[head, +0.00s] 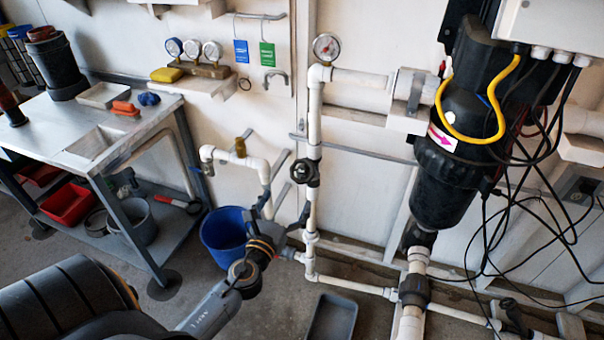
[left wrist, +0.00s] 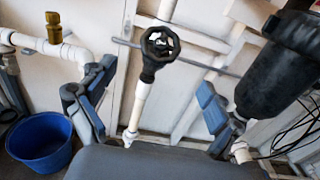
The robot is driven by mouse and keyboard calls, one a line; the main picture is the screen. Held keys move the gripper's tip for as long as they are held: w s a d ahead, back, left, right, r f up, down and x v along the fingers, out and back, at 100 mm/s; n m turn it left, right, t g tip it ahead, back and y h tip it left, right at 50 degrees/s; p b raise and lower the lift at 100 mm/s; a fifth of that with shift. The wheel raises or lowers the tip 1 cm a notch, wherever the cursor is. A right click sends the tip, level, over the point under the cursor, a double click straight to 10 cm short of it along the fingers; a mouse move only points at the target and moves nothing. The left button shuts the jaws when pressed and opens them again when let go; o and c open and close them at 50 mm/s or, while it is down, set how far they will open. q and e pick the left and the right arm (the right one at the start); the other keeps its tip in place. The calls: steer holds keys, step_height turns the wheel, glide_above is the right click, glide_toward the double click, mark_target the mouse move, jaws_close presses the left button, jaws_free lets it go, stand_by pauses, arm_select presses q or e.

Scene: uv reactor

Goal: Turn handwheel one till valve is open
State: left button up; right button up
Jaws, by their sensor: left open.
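A black handwheel (head: 305,171) sits on the white vertical pipe against the wall, below the pressure gauge. In the left wrist view the handwheel (left wrist: 160,43) shows nearly face-on, with open gaps between its spokes. My left gripper (head: 285,212) is open and empty, just below and in front of the handwheel. In the left wrist view the fingers of my left gripper (left wrist: 153,95) stand wide apart, left and right of the pipe, with the wheel above and beyond them. They do not appear to touch it. My right gripper is not in view.
A blue bucket (head: 224,236) stands on the floor left of my left gripper. A black reactor housing (head: 448,165) with hanging cables is at right. A brass-topped pipe (head: 240,148) is left of the wheel. A grey tray (head: 331,318) lies below. A metal workbench (head: 60,130) stands at left.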

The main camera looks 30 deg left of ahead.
mark_target(302, 171)
arm_select(q)
steer(key=x, duration=1.1)
steer(key=shift+w, duration=0.25)
steer(key=c, duration=1.1)
